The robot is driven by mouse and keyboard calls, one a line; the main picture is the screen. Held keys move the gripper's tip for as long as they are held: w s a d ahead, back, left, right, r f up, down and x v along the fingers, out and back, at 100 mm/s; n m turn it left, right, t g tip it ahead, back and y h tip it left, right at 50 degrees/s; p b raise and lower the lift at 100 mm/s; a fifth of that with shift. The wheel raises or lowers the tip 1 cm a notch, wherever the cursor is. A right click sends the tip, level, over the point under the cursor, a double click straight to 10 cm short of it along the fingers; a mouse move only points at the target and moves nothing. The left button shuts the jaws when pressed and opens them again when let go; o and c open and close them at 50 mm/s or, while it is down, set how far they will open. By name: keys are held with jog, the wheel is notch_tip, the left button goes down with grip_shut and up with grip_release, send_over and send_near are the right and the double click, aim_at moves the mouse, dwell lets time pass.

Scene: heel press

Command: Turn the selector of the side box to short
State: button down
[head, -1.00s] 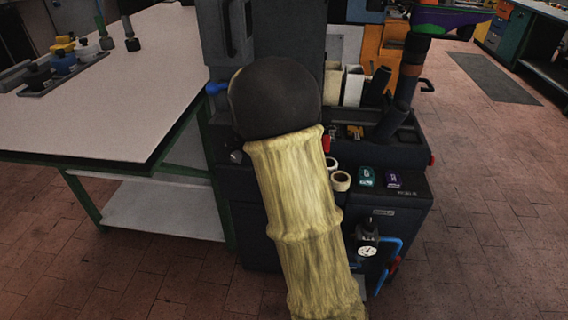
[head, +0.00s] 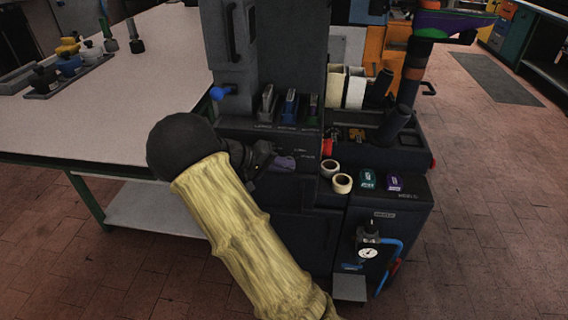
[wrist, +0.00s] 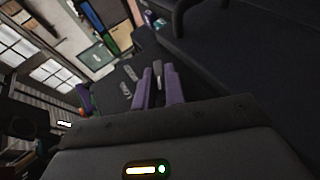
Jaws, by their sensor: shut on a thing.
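My gripper (head: 284,163) reaches in from the left over the front ledge of the dark machine, its purple fingertips low by the small white labels (head: 301,151). In the wrist view, the two purple fingers (wrist: 158,88) are closed around a narrow grey piece, the selector (wrist: 158,70) of the side box. The selector stands between the fingertips. Two pale labels (wrist: 130,73) lie to the left of it on the dark face; their words are too small to read. In the head view the fingers hide the selector, so its setting cannot be told there.
A white-topped table (head: 120,110) stands on the left.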

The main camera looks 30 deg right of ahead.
aim_at(283, 136)
dwell(0.4)
jog(key=c, duration=1.5)
grip_release()
jog(key=shift+o, duration=0.2)
notch_tip(283, 136, up, 9)
jog(key=shift+s+f+p, duration=0.1)
jog(key=shift+p, duration=0.95)
jog(key=shift+r, duration=0.6)
